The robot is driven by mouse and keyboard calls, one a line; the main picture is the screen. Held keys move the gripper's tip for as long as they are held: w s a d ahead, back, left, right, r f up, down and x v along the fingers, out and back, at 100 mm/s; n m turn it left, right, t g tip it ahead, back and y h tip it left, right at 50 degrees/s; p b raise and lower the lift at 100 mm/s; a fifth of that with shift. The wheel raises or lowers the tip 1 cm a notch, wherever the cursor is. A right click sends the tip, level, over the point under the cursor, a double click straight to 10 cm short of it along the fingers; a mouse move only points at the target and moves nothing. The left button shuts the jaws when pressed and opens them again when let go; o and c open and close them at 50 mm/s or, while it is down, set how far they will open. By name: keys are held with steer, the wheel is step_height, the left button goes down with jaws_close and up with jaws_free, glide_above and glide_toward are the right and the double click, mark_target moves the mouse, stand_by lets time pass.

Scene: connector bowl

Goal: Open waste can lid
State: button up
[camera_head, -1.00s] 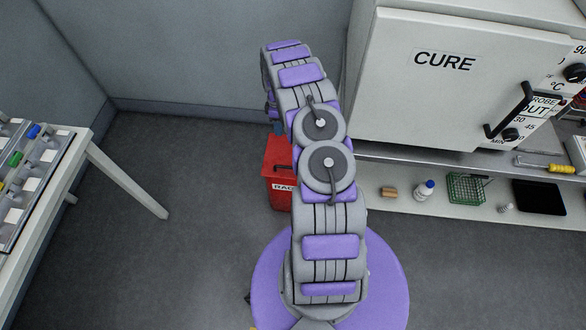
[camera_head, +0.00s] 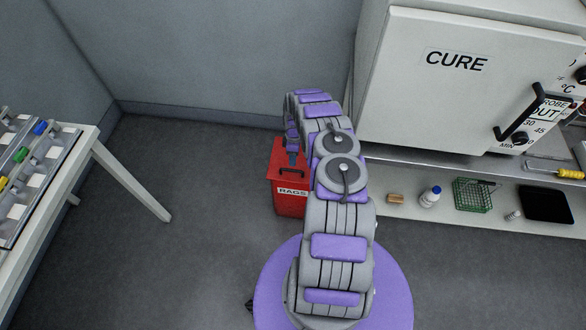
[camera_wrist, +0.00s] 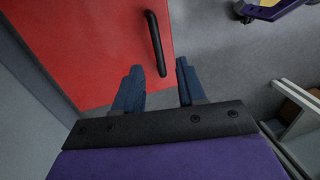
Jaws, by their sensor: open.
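The waste can (camera_head: 291,203) is a red bin with a "RAGS" label, on the floor against the back wall. Its red lid (camera_head: 285,158) is closed and carries a black bar handle (camera_head: 293,171). In the wrist view the red lid (camera_wrist: 98,45) fills the upper left, and the black handle (camera_wrist: 156,44) stands just beyond the fingertips. My gripper (camera_wrist: 158,75) is open and empty, with its two blue fingers on either side of the line of the handle's near end. In the head view my gripper (camera_head: 292,158) is small above the lid, partly hidden by my arm.
A white cure oven (camera_head: 450,100) stands to the right, above a low shelf (camera_head: 400,210) with a bottle (camera_head: 430,196) and a green basket (camera_head: 473,194). A white table (camera_head: 95,150) with a connector rack is at left. Floor between is clear.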

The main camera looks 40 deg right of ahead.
steer(key=b, duration=0.1)
glide_above(294, 174)
steer(key=f, duration=0.6)
steer(key=shift+w+d, duration=0.1)
steer(key=shift+d, duration=0.15)
steer(key=shift+f, duration=0.2)
steer(key=shift+a+f, duration=0.1)
steer(key=shift+a, duration=0.25)
steer(key=shift+c, duration=0.4)
steer(key=shift+d, duration=0.2)
steer(key=c, duration=0.5)
steer(key=shift+a, duration=0.15)
jaws_close()
